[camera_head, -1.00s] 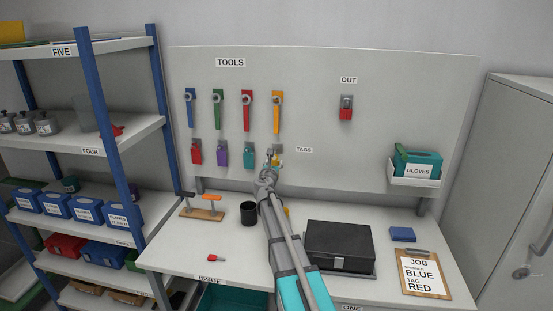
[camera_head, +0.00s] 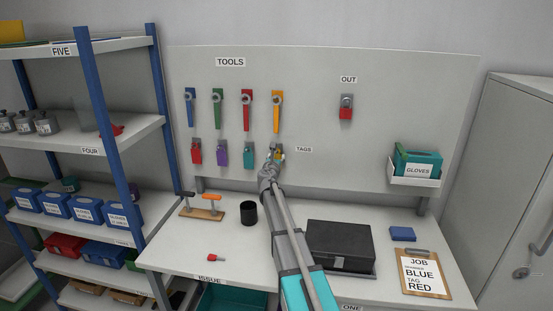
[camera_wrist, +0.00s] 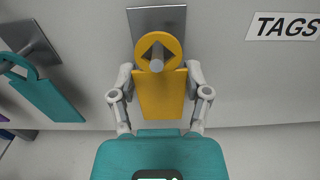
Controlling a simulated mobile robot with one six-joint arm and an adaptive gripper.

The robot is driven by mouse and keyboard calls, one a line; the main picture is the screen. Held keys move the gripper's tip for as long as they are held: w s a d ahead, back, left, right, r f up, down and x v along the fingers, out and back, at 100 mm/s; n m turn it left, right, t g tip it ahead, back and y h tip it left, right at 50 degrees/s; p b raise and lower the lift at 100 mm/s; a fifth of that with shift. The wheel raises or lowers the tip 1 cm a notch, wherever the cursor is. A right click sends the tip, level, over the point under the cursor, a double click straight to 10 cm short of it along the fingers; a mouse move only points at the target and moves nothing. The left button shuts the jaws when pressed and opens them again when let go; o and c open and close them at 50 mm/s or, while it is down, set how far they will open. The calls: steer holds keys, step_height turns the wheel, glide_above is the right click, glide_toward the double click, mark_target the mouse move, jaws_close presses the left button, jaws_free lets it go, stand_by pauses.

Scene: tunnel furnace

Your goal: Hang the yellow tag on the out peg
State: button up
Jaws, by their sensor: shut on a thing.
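The yellow tag (camera_wrist: 160,95) hangs on a peg in the wrist view, with the peg's end showing through its round ring. My gripper (camera_wrist: 160,98) is shut on the tag's body, one finger on each side. In the head view my gripper (camera_head: 276,153) is at the right end of the tags row, and the tag is mostly hidden behind it. The out peg (camera_head: 347,100) is higher up to the right, below the OUT label, and a red tag (camera_head: 346,113) hangs there.
A teal tag (camera_wrist: 45,92) hangs close to the left of my gripper. Red (camera_head: 196,154) and purple (camera_head: 222,156) tags hang farther left. Several wrenches hang above the tags. A black box (camera_head: 340,245) stands on the bench below. The board between the tags and the out peg is clear.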

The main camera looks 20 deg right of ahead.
steer(key=shift+f, duration=0.25)
steer(key=o, duration=0.8)
steer(key=shift+r, duration=0.1)
steer(key=v, duration=1.3)
steer(key=shift+s+a+r, duration=0.1)
steer(key=shift+s, duration=0.35)
stand_by(0.3)
steer(key=s+a+f+m+g+y, duration=0.2)
steer(key=s+a+f+m+g, duration=0.2)
steer(key=s+m, duration=0.3)
steer(key=s+a+f+m+g+y, duration=0.2)
steer(key=s+a+f+m+g, duration=0.2)
steer(key=s+f+m, duration=0.3)
steer(key=s+a+f+m+g+y, duration=0.2)
steer(key=s+a+f+m+g, duration=0.2)
steer(key=s+m, duration=0.5)
steer(key=shift+a+f+m, duration=0.1)
steer(key=shift+f+m, duration=0.9)
steer(key=shift+m, duration=0.1)
steer(key=s+a+m+g+y, duration=0.1)
steer(key=s+a, duration=0.1)
steer(key=s+a+f+m+g+y, duration=0.1)
steer(key=s+a, duration=0.1)
steer(key=a, duration=0.1)
steer(key=s+a+m+g+y, duration=0.1)
steer(key=s+a+m+y, duration=0.1)
steer(key=s, duration=0.1)
steer(key=shift+a+f, duration=0.3)
steer(key=shift+a, duration=0.1)
